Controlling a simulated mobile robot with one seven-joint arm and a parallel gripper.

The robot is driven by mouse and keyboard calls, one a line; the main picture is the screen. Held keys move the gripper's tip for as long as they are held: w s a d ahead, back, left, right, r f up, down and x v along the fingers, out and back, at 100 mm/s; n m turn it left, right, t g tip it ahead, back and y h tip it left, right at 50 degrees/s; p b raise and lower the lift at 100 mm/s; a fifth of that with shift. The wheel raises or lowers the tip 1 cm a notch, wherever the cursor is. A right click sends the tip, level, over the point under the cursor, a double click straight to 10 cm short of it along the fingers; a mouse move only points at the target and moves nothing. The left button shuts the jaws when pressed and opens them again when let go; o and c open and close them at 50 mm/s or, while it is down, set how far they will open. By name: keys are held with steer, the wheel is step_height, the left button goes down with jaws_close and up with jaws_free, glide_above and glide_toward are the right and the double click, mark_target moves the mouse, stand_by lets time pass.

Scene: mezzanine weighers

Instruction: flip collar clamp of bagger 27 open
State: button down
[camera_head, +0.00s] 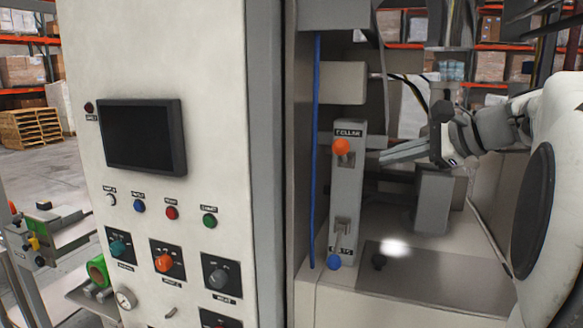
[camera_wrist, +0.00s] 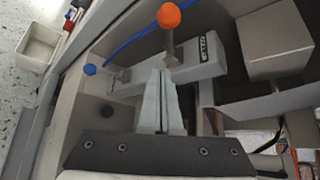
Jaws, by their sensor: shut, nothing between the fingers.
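The collar clamp is a lever with an orange ball knob (camera_head: 341,146) at the top of a grey upright panel (camera_head: 346,190), under a label reading COLLAR. In the wrist view the orange knob (camera_wrist: 169,16) stands on a short metal stem just beyond my fingertips. My gripper (camera_head: 383,159) is shut and empty, pointing left at the panel, a little to the right of the lever. In the wrist view my gripper (camera_wrist: 160,72) has its fingers together, close to the stem's base; I cannot tell whether they touch it.
A second lever with a blue knob (camera_head: 334,262) sits at the panel's bottom. A blue cable (camera_head: 316,150) runs upright left of the panel. A grey block (camera_head: 434,200) stands below my gripper. A white control cabinet (camera_head: 225,130) with a dark screen (camera_head: 142,137) fills the left.

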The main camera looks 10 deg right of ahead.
steer(key=shift+s+d+r, duration=0.3)
steer(key=shift+d+r, duration=0.1)
steer(key=shift+d, duration=0.1)
steer(key=shift+s+d+r, duration=0.25)
steer(key=shift+d+r, duration=0.15)
steer(key=shift+d, duration=0.05)
